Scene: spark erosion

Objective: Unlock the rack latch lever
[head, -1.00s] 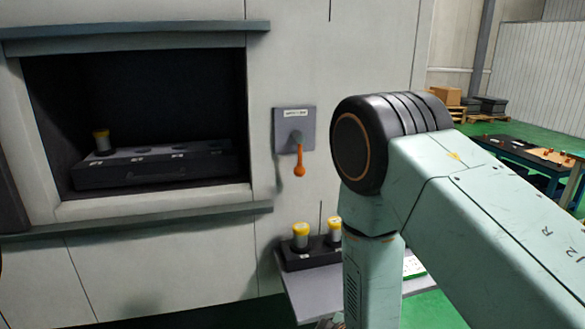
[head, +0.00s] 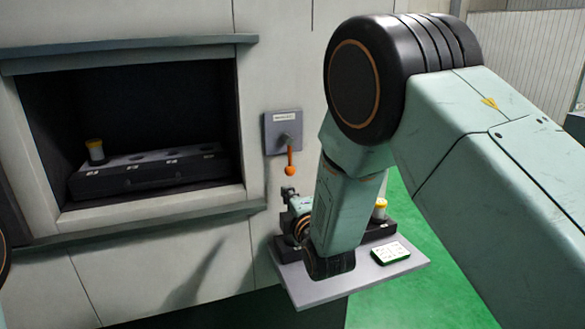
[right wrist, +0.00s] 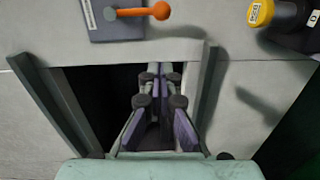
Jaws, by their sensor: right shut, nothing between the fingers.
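The rack latch lever (head: 290,163) is an orange handle with a round knob, hanging down from a grey plate (head: 271,140) on the machine wall. In the right wrist view the orange lever (right wrist: 158,11) lies near the top edge, beyond my fingers, with the grey plate (right wrist: 115,28) left of it. My right gripper (head: 289,192) is just below the knob in the head view, shut and empty. Its closed fingers (right wrist: 160,72) show in the right wrist view, apart from the lever. My left gripper is not in view.
A dark opening left of the lever holds a black rack (head: 150,177) with a yellow-capped cylinder (head: 96,152). A grey shelf (head: 320,287) below the lever carries another yellow-capped cylinder (head: 380,209) and a white-green card (head: 390,252). My right arm hides part of the shelf.

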